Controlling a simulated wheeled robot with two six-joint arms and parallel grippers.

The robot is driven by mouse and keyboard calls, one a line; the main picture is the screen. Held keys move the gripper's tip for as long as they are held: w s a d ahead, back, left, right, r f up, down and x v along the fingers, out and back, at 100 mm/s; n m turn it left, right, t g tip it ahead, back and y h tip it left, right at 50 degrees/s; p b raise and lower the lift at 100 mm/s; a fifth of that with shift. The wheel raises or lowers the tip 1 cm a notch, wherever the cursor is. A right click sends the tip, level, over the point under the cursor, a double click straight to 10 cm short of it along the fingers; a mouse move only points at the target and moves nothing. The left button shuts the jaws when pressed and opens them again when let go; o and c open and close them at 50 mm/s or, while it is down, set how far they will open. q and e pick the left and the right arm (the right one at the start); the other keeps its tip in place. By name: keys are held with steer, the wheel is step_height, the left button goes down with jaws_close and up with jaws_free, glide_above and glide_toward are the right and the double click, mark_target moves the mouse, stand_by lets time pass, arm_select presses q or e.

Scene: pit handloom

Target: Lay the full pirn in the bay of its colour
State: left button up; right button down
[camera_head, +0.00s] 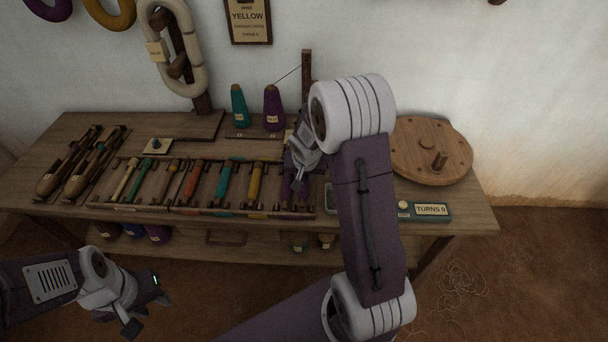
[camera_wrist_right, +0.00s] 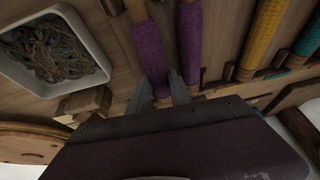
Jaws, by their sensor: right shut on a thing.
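My right gripper (camera_wrist_right: 161,82) is shut on a purple-wound pirn (camera_wrist_right: 149,46), low at the right end of the pirn tray (camera_head: 200,209). A second purple pirn (camera_wrist_right: 190,40) lies parallel beside it, apart from the fingers, on the side toward the yellow pirn (camera_wrist_right: 263,32). I cannot tell whether the held pirn rests on the wood or hangs just above it. In the head view my right gripper (camera_head: 299,174) partly hides both purple pirns. The tray's other bays hold orange, blue and yellow (camera_head: 254,184) pirns, among others. My left gripper (camera_head: 148,312) is open and empty in front of the bench.
A white bowl of thread scraps (camera_wrist_right: 52,50) stands close beside the held pirn. A round wooden wheel (camera_head: 430,150) and a "TURNS 0" counter (camera_head: 430,210) are at the bench's right. Teal (camera_head: 239,106) and purple (camera_head: 273,108) cones stand behind. Shuttles (camera_head: 92,165) lie left.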

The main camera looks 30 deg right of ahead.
mark_target(304, 176)
steer(key=shift+f, duration=0.15)
steer(key=c, duration=0.8)
jaws_free()
step_height(304, 176, up, 8)
steer(key=p, duration=0.7)
